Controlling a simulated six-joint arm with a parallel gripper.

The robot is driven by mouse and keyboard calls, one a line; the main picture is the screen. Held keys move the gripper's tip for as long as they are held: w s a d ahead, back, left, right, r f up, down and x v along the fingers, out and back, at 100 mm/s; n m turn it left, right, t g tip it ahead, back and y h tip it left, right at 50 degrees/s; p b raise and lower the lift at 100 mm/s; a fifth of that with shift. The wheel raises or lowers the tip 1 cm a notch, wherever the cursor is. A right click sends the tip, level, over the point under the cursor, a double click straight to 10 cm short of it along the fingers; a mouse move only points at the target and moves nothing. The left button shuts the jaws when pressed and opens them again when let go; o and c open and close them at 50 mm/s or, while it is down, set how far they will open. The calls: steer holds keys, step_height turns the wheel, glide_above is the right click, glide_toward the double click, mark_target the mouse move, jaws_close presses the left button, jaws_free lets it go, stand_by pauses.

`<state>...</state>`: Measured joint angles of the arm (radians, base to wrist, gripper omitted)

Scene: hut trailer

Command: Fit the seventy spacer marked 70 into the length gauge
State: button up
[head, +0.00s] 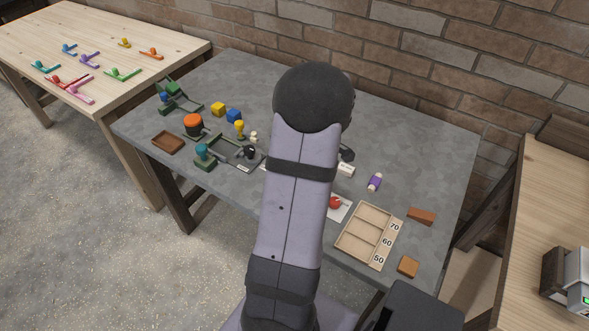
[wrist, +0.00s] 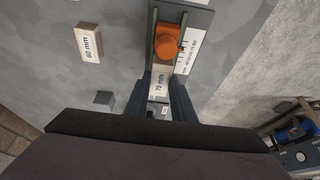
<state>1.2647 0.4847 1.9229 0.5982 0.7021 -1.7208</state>
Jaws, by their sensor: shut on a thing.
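In the wrist view, my gripper (wrist: 167,84) is shut on the pale spacer marked 70 mm (wrist: 160,82). The spacer lies in line with an orange block (wrist: 168,42) on the length gauge (wrist: 191,18). The gauge is a grey plate with dark green side rails and a white printed label. The spacer's far end is close to the orange block; I cannot tell whether they touch or whether the spacer is seated. Another spacer, marked 60 mm (wrist: 90,43), lies on the table to the left. In the head view my arm hides the gripper and most of the gauge.
A wooden tray (head: 361,220) marked 70, 60 and 50 stands at the front right, with its visible compartments empty. A purple cylinder (head: 375,182) and brown blocks (head: 421,216) lie near it. Green fixtures (head: 205,157) and coloured cubes (head: 218,109) occupy the left side.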

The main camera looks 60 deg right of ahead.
steer(key=shift+f+b, duration=1.3)
steer(key=shift+b, duration=0.3)
stand_by(0.4)
steer(key=o, duration=1.1)
steer(key=shift+c, duration=0.2)
steer(key=v, duration=0.7)
steer(key=shift+r+b, duration=0.15)
steer(key=shift+b, duration=0.3)
steer(key=shift+s, duration=0.1)
